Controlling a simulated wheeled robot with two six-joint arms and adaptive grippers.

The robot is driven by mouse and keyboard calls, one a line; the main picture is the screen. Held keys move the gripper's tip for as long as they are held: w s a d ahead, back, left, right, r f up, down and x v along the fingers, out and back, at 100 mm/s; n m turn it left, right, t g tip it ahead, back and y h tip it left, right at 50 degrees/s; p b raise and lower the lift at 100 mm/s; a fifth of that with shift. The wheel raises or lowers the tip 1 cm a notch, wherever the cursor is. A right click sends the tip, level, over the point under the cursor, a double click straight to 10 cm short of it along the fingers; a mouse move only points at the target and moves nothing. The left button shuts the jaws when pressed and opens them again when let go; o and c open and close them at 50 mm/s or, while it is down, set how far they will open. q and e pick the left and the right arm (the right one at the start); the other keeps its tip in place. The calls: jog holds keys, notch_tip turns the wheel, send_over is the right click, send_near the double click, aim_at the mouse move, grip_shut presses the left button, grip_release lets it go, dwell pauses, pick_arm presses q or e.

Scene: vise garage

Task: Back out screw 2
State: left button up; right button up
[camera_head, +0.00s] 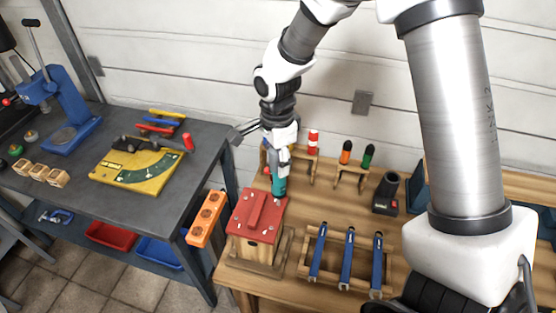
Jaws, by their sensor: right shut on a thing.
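My right gripper (281,160) is shut on a teal screwdriver (279,184), held upright over the back right corner of a red lid (257,212). The lid lies on a small wooden box (252,248) and has a raised red bar in its middle. Several small silver screws show near the lid's edges. The screwdriver's lower end is at or just above the lid's back right corner; I cannot tell if it touches a screw. No number is legible, so I cannot tell which one is screw 2. My left gripper is not in view.
Behind stand wooden racks with a red-and-white tool (313,141), an orange-handled tool (346,151) and a green-handled one (368,155). Right of the box is a wooden rack (297,269) of blue clamps. An orange block (206,217) is to its left, beside the grey bench (85,198).

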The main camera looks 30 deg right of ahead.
dwell(0.4)
jog(key=shift+w+r, duration=0.15)
jog(key=shift+r, duration=3.35)
